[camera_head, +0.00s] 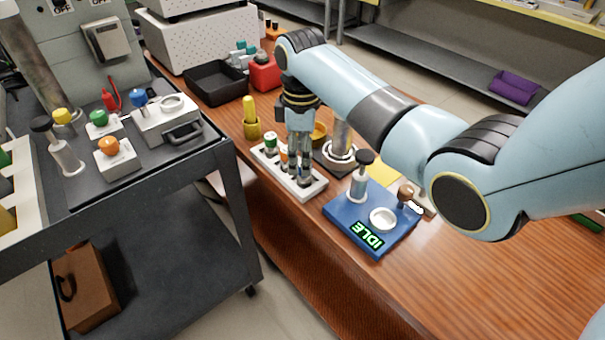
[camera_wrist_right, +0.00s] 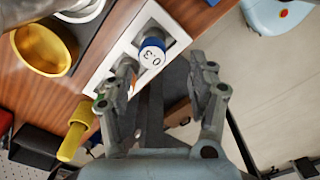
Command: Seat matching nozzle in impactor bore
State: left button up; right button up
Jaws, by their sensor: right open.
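My right gripper (camera_head: 301,180) points down over the white nozzle rack (camera_head: 313,190) in the head view. In the right wrist view its two fingers (camera_wrist_right: 163,92) are apart, with nothing held between them. A blue-rimmed nozzle marked 0.3 (camera_wrist_right: 152,52) stands in the rack beyond the fingers; my gripper hides it in the head view. An orange nozzle (camera_head: 284,152) and a green-topped nozzle (camera_head: 270,140) stand at the rack's far end. A metal cylinder with a ringed base (camera_head: 341,151), perhaps the impactor, stands behind the rack; its bore cannot be made out. My left gripper is not in view.
A yellow cylinder (camera_head: 251,128) and a yellow bowl (camera_wrist_right: 45,48) are close to the rack. A black tray (camera_head: 215,83) lies farther back. The front right of the wooden table (camera_head: 480,285) is clear.

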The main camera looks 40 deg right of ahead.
jog(key=shift+d+f, duration=0.2)
jog(key=shift+f, duration=0.4)
jog(key=shift+d+f, duration=0.15)
jog(key=shift+f, duration=0.4)
notch_tip(320, 180, down, 3)
jog(key=shift+w+d+f+b, duration=0.1)
jog(key=shift+d+b, duration=0.05)
jog(key=shift+b, duration=0.25)
jog(key=shift+d, duration=0.1)
jog(key=shift+c, duration=1.3)
jog(key=c, duration=0.9)
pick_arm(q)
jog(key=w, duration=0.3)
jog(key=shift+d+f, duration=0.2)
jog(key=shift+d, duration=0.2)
pick_arm(e)
grip_shut()
